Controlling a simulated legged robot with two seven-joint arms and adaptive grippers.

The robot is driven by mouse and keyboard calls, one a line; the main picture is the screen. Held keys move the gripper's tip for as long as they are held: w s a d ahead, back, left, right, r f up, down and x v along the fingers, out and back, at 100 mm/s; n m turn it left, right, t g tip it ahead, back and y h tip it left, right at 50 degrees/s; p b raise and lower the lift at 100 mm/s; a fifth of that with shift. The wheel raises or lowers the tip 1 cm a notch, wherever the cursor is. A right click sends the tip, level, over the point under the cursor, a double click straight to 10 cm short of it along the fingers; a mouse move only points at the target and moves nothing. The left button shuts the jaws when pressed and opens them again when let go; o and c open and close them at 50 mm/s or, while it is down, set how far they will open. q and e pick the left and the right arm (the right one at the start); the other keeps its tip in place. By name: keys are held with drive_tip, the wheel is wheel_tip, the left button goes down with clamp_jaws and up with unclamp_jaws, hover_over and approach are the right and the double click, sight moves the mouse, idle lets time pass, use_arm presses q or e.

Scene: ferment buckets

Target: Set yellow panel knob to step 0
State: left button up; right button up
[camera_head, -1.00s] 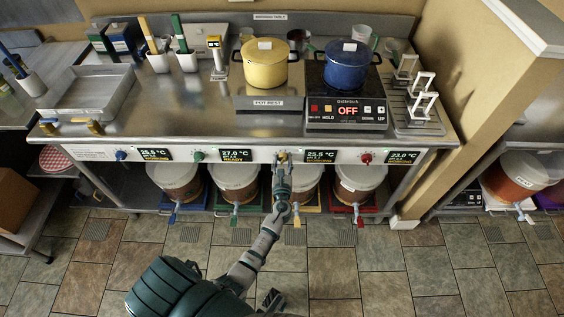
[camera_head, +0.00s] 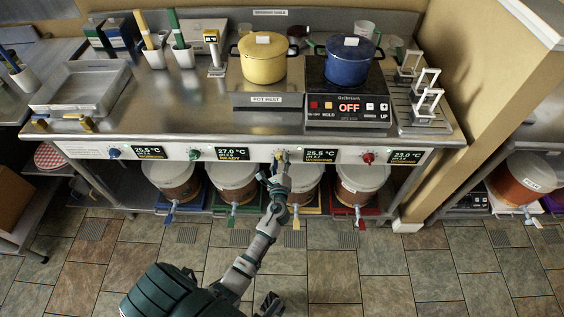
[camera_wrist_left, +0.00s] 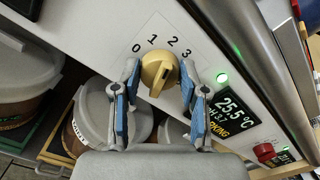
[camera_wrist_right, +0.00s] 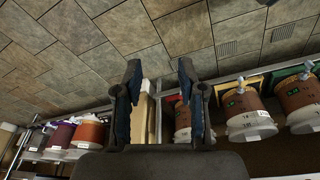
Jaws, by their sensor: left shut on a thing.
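The yellow knob (camera_wrist_left: 158,72) sits on the white panel strip (camera_wrist_left: 150,45), with the printed marks 0, 1, 2 and 3 arcing around it in the left wrist view. Its raised ridge runs roughly up and down in that picture; I cannot tell for sure which mark it points to. My left gripper (camera_wrist_left: 160,70) has its blue-padded fingers on both sides of the knob and is shut on it. In the head view my left gripper (camera_head: 281,163) covers most of the knob. My right gripper (camera_wrist_right: 158,80) is open and empty, low over the floor.
A lit display (camera_wrist_left: 228,112) reading 25.5 °C is beside the knob. A red knob (camera_head: 367,158), a green knob (camera_head: 194,154) and a blue knob (camera_head: 114,152) share the panel. Ferment buckets (camera_head: 362,180) stand below. A yellow pot (camera_head: 263,60) and blue pot (camera_head: 348,64) stand above.

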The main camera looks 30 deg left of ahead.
use_arm(q)
drive_tip(key=shift+f+n+b, duration=0.15)
drive_tip(key=shift+n+b, duration=1.35)
drive_tip(key=shift+n, duration=1.95)
drive_tip(key=shift+f+n+b, duration=0.1)
drive_tip(key=shift+n+b, duration=1.35)
drive_tip(key=shift+n, duration=2)
use_arm(e)
drive_tip(key=w+a+r+t+y, duration=0.1)
drive_tip(key=w+a+r+t, duration=0.2)
drive_tip(key=w, duration=0.5)
drive_tip(key=w+a+r+t+y, duration=0.2)
drive_tip(key=w+a+r+t, duration=0.1)
drive_tip(key=w+r+t, duration=0.2)
drive_tip(key=shift+w+r+t, duration=0.35)
drive_tip(key=shift+w+t, duration=1.05)
drive_tip(key=shift+t, duration=0.2)
use_arm(q)
drive_tip(key=o, duration=1.1)
drive_tip(key=shift+f, duration=0.1)
drive_tip(key=shift+o, duration=0.2)
drive_tip(key=shift+w+a, duration=0.1)
use_arm(e)
drive_tip(key=shift+w, duration=0.15)
